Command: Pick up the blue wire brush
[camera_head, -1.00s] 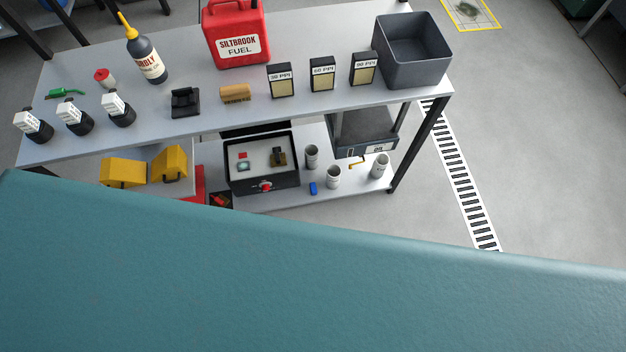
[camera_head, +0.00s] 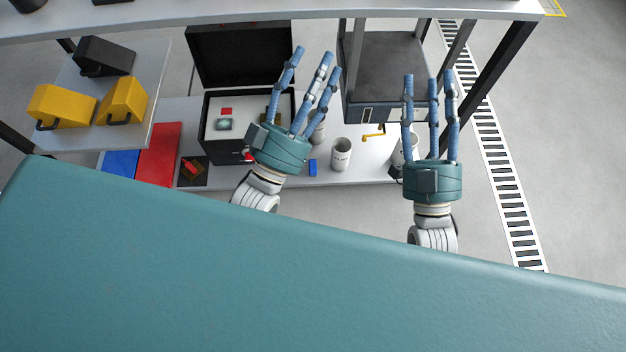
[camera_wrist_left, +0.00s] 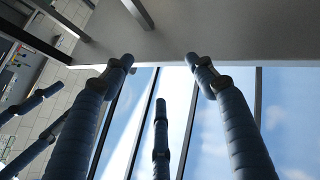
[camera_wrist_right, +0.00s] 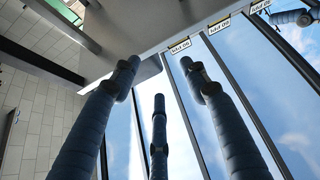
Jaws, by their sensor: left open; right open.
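A small blue item (camera_head: 313,167) lies on the lower shelf, left of a grey-white cup; it is too small to tell whether it is the wire brush. My left gripper (camera_head: 316,62) is open and empty, its fingers spread above the lower shelf, with its palm just left of the blue item in the head view. My right gripper (camera_head: 430,78) is open and empty, further right over the shelf's right end. The left wrist view shows the open left fingers (camera_wrist_left: 160,80) with nothing between them. The right wrist view shows the open right fingers (camera_wrist_right: 165,85), also empty.
The upper bench edge (camera_head: 270,20) runs across the top. An open black case (camera_head: 212,150) stands left of my left gripper. Cups (camera_head: 341,154), a yellow crank (camera_head: 373,135) and a grey cabinet (camera_head: 385,80) are nearby.

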